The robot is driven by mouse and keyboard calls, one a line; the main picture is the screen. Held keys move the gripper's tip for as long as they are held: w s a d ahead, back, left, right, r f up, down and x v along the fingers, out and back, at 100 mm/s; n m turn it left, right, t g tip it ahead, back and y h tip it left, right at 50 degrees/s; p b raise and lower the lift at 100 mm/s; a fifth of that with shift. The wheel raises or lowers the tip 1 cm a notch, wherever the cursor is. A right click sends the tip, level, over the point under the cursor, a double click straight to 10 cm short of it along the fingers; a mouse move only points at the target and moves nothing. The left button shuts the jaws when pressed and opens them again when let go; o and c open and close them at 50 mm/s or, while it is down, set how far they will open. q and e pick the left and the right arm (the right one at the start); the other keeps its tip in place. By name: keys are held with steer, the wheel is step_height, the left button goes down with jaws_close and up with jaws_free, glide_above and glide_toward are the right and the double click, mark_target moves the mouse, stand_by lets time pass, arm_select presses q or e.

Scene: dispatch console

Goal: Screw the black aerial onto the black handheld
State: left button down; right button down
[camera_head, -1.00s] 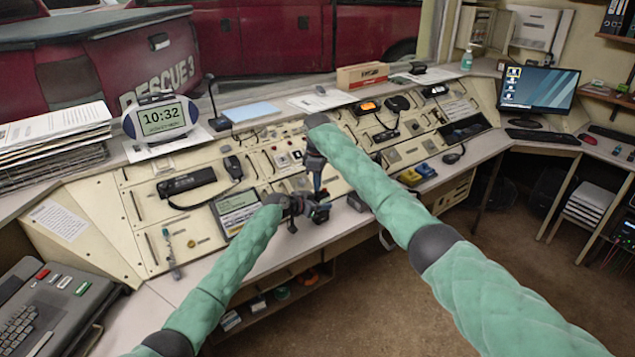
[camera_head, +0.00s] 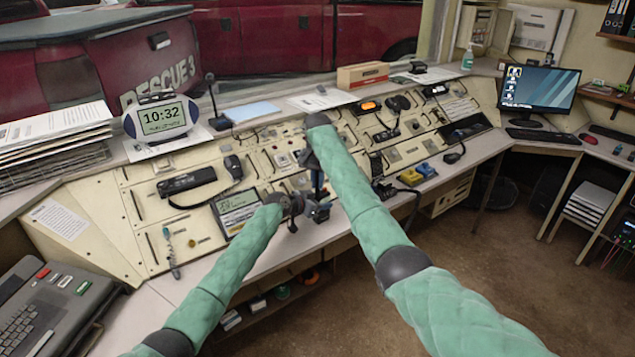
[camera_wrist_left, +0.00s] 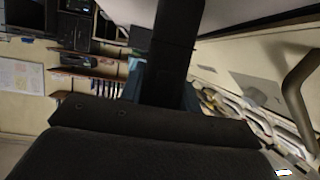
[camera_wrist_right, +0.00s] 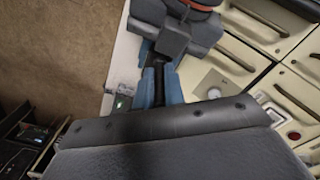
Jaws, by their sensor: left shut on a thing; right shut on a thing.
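My left gripper (camera_head: 318,212) is above the desk's front edge, shut on the black handheld. In the left wrist view the handheld (camera_wrist_left: 174,50) is a dark upright block, with a blue finger beside it. My right gripper (camera_head: 316,178) is just above the left one, pointing down. In the right wrist view its blue fingers (camera_wrist_right: 160,88) are shut on the black aerial (camera_wrist_right: 160,78), a thin dark rod. The aerial's far end points at the left gripper and handheld. The fingers and left gripper hide the joint, so I cannot tell whether they touch.
The sloped console (camera_head: 150,215) lies behind my grippers, with a corded black handset (camera_head: 186,181) on it. A shelf with small items (camera_head: 258,303) is under the desk.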

arm_select(q)
steer(key=shift+d, duration=0.1)
arm_select(e)
steer(key=m, duration=0.5)
steer(key=shift+w+a, duration=0.1)
steer(key=m, duration=0.6)
steer(key=shift+m, duration=0.3)
steer(key=m, duration=0.4)
steer(key=c, duration=1.4)
jaws_free()
step_height(320, 180, up, 12)
